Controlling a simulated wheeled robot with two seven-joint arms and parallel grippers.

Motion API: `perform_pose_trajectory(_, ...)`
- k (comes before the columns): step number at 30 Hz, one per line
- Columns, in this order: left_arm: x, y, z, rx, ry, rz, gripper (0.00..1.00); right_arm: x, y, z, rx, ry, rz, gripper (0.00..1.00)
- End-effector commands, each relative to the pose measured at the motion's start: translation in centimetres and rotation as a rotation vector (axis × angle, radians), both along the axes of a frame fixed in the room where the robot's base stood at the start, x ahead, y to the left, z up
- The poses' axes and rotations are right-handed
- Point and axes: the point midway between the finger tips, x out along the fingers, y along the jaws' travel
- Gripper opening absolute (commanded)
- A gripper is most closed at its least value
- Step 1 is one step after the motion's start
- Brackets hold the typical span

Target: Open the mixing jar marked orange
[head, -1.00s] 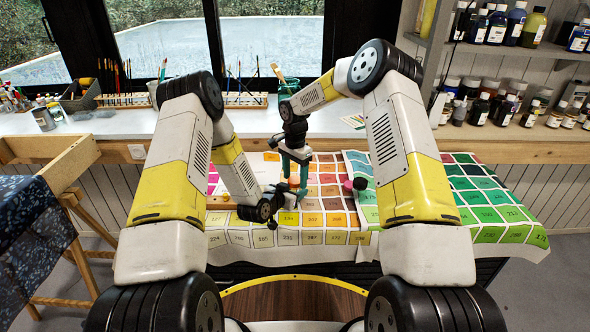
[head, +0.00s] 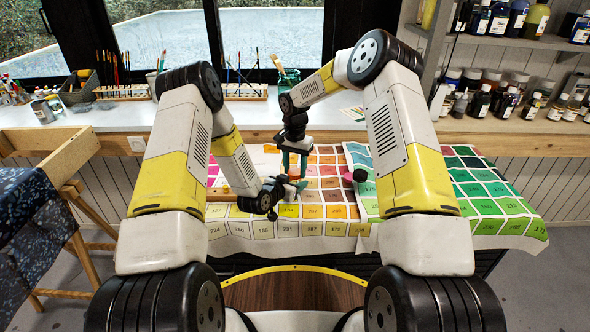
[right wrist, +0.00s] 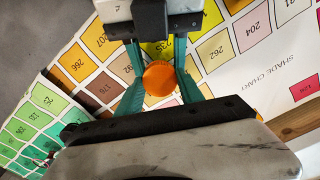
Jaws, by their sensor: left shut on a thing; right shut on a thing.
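The mixing jar's orange lid (right wrist: 160,78) shows as a round disc in the right wrist view; in the head view the lid (head: 293,173) is small and partly covered. My right gripper (right wrist: 161,85) comes from above, its teal fingers shut on either side of the orange lid. In the head view my right gripper (head: 294,168) points down over the jar. My left gripper (head: 286,190) reaches in low from the left and is shut on the jar's body. The body is mostly hidden by the fingers, so I cannot tell whether the lid is still seated.
A colour shade chart (head: 300,228) covers the table under both grippers. Brush racks (head: 232,91) line the sill behind. Paint bottles (head: 500,100) fill shelves at the right.

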Motion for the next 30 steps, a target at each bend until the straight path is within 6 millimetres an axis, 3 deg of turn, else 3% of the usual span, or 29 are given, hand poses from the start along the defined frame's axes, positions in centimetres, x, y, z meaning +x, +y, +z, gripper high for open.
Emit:
perform_pose_trajectory(21, -0.03, -0.03, -0.01, 0.000, 0.001, -0.001, 0.00, 0.06, -0.01, 0.12, 0.001, -0.002, 1.634, 0.00)
perform_pose_trajectory(27, -0.04, -0.02, -0.02, 0.000, 0.001, -0.001, 0.00, 0.06, 0.01, 0.17, 0.000, -0.002, 1.923, 0.00)
perform_pose_trajectory(30, -0.04, -0.02, -0.02, 0.000, 0.001, -0.001, 0.00, 0.05, 0.02, 0.18, 0.000, -0.002, 1.936, 0.00)
